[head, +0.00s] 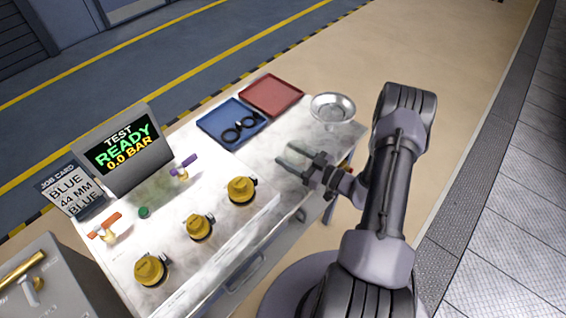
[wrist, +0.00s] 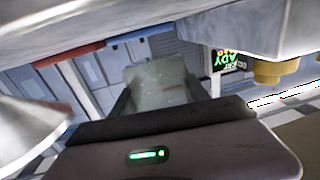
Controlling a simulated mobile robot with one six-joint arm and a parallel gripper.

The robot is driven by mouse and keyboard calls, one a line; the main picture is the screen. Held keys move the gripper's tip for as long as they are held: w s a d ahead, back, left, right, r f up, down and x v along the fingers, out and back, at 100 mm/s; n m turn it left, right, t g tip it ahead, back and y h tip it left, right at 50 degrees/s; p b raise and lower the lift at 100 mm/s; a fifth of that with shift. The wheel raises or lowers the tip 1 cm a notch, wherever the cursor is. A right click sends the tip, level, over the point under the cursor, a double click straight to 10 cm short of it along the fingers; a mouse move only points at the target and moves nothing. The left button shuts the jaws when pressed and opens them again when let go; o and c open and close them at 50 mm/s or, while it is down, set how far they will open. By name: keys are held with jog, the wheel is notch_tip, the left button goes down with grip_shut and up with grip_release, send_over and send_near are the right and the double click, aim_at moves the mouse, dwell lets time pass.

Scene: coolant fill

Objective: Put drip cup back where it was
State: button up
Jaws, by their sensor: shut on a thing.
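My gripper (head: 288,157) is above the near right part of the bench top, with its fingers pointing left. In the wrist view, a pale grey-green, see-through-looking block with small red specks (wrist: 160,85) sits between the two fingers; I take it to be the drip cup. It is hard to make out in the head view. The gripper is shut on it. A round silver dish (head: 333,107) stands at the bench's far right corner, apart from the gripper. A silver surface also shows at the left of the wrist view (wrist: 25,130).
A blue tray (head: 219,113) with black rings and a red tray (head: 272,94) lie at the back. Several yellow caps (head: 242,189), a purple-handled valve (head: 183,167), an orange-handled valve (head: 104,226) and a test screen (head: 123,148) stand left. Bare bench top lies between trays and gripper.

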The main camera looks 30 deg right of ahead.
jog(key=shift+w+a+f, duration=0.15)
jog(key=shift+w+a, duration=0.35)
jog(key=shift+a, duration=0.1)
jog(key=shift+w+a+f, duration=0.15)
jog(key=shift+f+b, duration=0.75)
jog(key=shift+f, duration=0.8)
jog(key=shift+f, duration=0.15)
jog(key=o, duration=1.5)
jog(key=shift+c, duration=0.2)
